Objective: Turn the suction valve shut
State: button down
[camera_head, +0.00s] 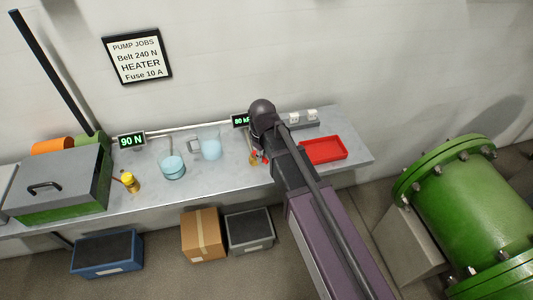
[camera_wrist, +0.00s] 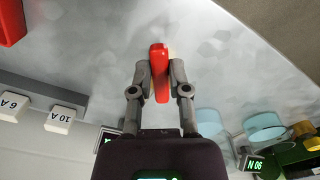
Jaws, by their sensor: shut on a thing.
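In the wrist view my gripper (camera_wrist: 160,70) is shut on a red lever (camera_wrist: 160,88), with a grey finger on each side of it. I take this lever for the suction valve's handle; the valve body under it is hidden. In the head view my arm hides most of the gripper. Small red and brass-coloured parts (camera_head: 254,158) show beside the arm on the grey bench, which looks like the valve.
A red tray (camera_head: 325,150) lies right of my arm. Fuse blocks (camera_wrist: 60,119) marked 6 A and 10 A are near the wall. A green pump (camera_head: 475,210) stands right.

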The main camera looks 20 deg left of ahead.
jog(key=m, duration=0.1)
jog(key=a+m, duration=0.1)
jog(key=shift+s+m, duration=0.3)
jog(key=shift+m, duration=0.1)
jog(key=shift+s+a+m, duration=0.2)
jog(key=shift+a+m, duration=0.05)
jog(key=shift+m, duration=0.6)
jog(key=shift+s+a+m, duration=0.15)
jog(key=shift+a+m, duration=0.05)
jog(key=shift+m, duration=0.65)
jog(key=c, duration=0.6)
grip_release()
jog(key=shift+d, duration=0.1)
jog(key=shift+s, duration=0.1)
jog(key=shift+r, duration=0.1)
